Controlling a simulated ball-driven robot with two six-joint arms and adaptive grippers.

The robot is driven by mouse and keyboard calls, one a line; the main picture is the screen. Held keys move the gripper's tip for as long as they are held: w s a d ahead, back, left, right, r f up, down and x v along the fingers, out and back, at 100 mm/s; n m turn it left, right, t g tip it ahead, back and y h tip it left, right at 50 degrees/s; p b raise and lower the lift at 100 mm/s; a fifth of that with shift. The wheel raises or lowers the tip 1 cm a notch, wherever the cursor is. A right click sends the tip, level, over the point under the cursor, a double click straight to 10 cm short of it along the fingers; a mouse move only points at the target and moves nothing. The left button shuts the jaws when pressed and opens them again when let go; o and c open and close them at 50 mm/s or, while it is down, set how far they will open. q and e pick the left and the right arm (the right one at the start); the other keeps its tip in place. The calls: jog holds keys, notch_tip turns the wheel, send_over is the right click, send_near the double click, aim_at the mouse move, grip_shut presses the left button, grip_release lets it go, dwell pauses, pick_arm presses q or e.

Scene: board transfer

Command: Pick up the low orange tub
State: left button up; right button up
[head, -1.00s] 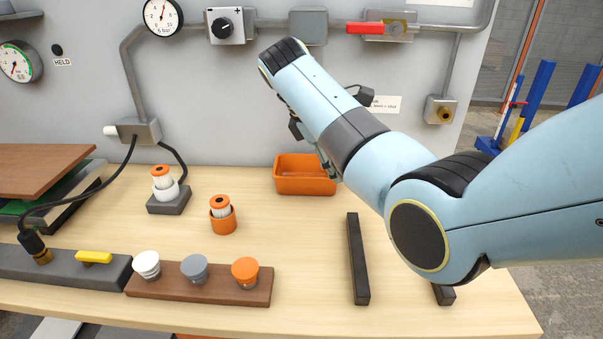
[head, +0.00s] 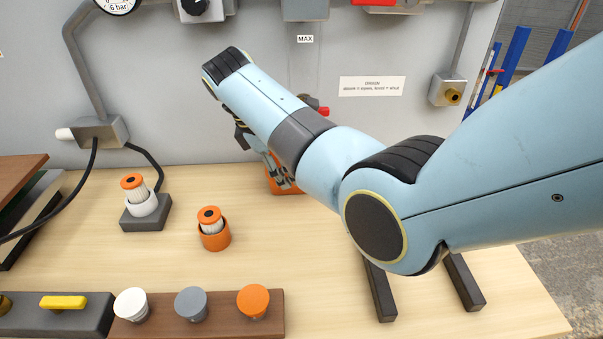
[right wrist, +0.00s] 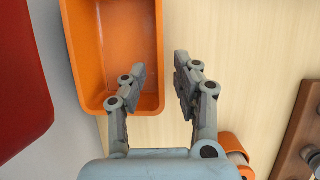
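The low orange tub (head: 290,189) stands on the table against the back panel. In the head view my right arm hides most of it. In the right wrist view the tub (right wrist: 122,50) is at the upper left and looks empty. My right gripper (head: 281,174) is at the tub. In the right wrist view it (right wrist: 160,70) is open, with one finger over the tub's inside and the other outside its wall, above the table. I cannot tell how far the fingertips reach down beside the wall. My left gripper is not in view.
An orange cup with a filter (head: 213,232) and a grey stand with another filter (head: 145,208) stand left of the arm. A brown block with knobs (head: 225,318) lies in front. Two dark bars (head: 463,281) lie at right. A red part (right wrist: 18,85) is close by.

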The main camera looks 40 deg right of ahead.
jog(key=x, duration=0.4)
jog(key=shift+s+d+r, duration=0.15)
jog(key=shift+d, duration=0.2)
jog(key=shift+d+f, duration=0.1)
jog(key=shift+f, duration=0.15)
jog(key=shift+c, duration=1.6)
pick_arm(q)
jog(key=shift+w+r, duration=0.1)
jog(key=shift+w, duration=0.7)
pick_arm(e)
grip_shut()
